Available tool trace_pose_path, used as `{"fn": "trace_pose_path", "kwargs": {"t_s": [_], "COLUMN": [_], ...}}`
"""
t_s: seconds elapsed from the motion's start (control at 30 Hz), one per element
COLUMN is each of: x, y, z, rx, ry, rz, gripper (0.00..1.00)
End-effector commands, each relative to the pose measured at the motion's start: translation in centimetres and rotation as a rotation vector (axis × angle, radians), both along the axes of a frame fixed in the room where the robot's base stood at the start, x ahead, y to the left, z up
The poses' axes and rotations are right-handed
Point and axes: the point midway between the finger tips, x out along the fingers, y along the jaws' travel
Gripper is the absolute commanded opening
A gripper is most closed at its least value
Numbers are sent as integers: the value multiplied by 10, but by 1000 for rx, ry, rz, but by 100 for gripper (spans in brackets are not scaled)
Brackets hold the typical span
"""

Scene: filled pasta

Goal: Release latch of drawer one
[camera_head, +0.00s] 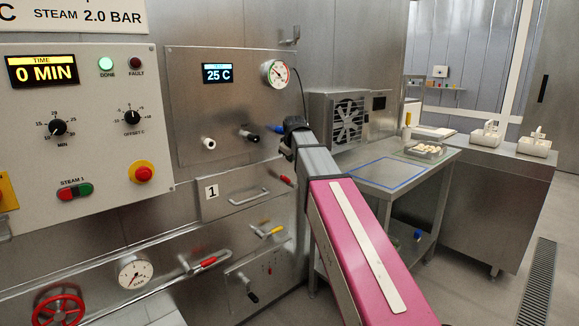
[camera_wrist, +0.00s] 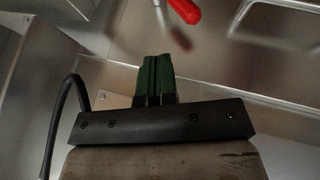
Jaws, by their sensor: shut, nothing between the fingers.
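Drawer one (camera_head: 213,209) is a steel front marked "1" with a bar handle (camera_head: 248,196); it looks closed. A small red-tipped latch (camera_head: 287,181) is at the drawer's right edge. In the wrist view the red latch tip (camera_wrist: 185,10) shows at the top, a little beyond and right of my fingertips, with a visible gap. Part of a bar handle (camera_wrist: 286,17) shows at the upper right. My gripper (camera_wrist: 156,62) has its dark green fingers together, with nothing held. In the head view my arm hides the fingers; the dark wrist is above and right of the latch.
Above the drawer is a steel panel with a gauge (camera_head: 277,73) and a 25 C display (camera_head: 217,73). Below are a yellow-tipped lever (camera_head: 272,232) and a red-tipped lever (camera_head: 207,262). A steel table (camera_head: 372,181) stands to the right. Open floor lies at the far right.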

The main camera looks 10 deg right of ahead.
Motion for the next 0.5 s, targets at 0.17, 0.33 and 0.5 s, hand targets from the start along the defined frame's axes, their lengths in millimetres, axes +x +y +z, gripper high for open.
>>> {"fn": "trace_pose_path", "kwargs": {"t_s": [0.17,0.33,0.5], "x": [-19,-29,-33], "y": [1,1,1], "z": [26,40,46], "rx": [-1,-1,-1], "ry": [-2,-2,-2], "rz": [-1,-1,-1], "gripper": [0,0,0]}}
